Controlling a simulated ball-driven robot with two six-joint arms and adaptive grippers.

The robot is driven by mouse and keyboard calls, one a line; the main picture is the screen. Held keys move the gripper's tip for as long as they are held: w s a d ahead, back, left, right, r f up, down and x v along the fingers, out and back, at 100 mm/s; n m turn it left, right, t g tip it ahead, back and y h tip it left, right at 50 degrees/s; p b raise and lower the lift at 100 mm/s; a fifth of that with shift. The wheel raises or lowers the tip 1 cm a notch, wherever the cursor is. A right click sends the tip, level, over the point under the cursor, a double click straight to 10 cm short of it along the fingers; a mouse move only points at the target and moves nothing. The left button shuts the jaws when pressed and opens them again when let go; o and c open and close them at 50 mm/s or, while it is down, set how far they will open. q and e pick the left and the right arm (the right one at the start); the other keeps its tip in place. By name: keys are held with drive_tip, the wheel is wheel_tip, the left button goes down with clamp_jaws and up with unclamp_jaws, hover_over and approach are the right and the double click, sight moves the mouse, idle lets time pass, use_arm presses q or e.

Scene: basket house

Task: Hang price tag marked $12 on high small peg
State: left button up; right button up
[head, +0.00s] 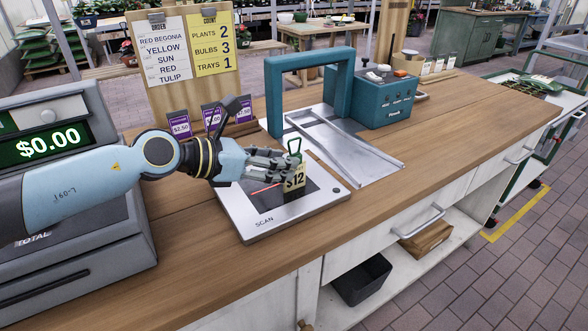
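The yellow price tag marked $12 (295,182) has a green hook at its top and hangs upright over the dark glass of the scan plate. My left gripper (290,163) comes in from the left, with its fingertips closed at the tag's upper part, just below the hook. Whether the tag's lower edge touches the plate is hard to tell. A short wooden peg (304,325) shows at the bottom edge, on the counter's front; I cannot tell whether it is the high small peg. My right gripper is out of view.
The scan plate (262,222) lies on the wooden counter. The cash register (70,190) stands left, under my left arm. Purple price cards (180,125) and an order board (165,50) stand behind.

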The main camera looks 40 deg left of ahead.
use_arm(q)
drive_tip(key=x, duration=0.4)
drive_tip(key=shift+d, duration=0.15)
clamp_jaws()
